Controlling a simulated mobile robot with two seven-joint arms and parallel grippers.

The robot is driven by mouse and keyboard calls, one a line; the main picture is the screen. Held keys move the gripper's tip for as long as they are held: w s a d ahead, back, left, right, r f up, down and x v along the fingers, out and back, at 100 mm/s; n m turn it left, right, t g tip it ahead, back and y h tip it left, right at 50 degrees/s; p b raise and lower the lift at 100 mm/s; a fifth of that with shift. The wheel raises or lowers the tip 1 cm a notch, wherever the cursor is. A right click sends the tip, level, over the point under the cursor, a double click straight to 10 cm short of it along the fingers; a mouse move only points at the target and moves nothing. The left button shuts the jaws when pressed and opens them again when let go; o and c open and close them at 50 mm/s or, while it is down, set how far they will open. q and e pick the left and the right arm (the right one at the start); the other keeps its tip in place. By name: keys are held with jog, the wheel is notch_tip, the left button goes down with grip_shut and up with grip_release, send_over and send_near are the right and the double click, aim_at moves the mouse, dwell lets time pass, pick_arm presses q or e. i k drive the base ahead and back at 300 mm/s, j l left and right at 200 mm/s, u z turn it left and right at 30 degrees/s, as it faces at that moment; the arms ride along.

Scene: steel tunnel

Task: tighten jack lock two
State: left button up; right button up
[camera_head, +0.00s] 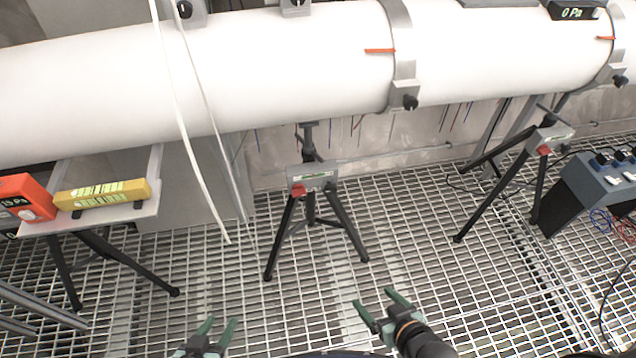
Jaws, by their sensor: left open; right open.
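Two black tripod jacks stand under the white pipe (290,60). The middle jack (311,205) carries a grey lock box (312,177) with a small red knob (298,191) and a green-marked label. The right jack (508,185) has a similar grey box (550,138) with a red knob (543,150). I cannot read which is number two. My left gripper (217,327) is open and empty at the bottom, below and left of the middle jack. My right gripper (375,301) is open and empty, below and right of that jack. Neither touches a jack.
A shelf (140,212) at left holds a yellow level (103,194) and an orange meter (28,197), with tripod legs below. A dark control box (590,190) with cables stands at right. White cords (190,130) hang before the pipe. The grating floor (300,300) between grippers and middle jack is clear.

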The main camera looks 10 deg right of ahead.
aim_at(543, 150)
jog(key=z, duration=1.75)
jog(key=i+j+z, duration=0.1)
jog(key=i, duration=0.3)
jog(key=i+j+z, duration=0.1)
jog(key=i+j, duration=0.2)
jog(key=i+l+u, duration=0.1)
jog(key=u, duration=0.55)
jog(key=i+l+u, duration=0.35)
jog(key=l, duration=0.2)
jog(key=i+l+u, duration=0.2)
jog(key=i+l, duration=0.1)
jog(key=l, duration=0.35)
jog(key=i+l+u, duration=0.15)
jog(key=l, duration=0.35)
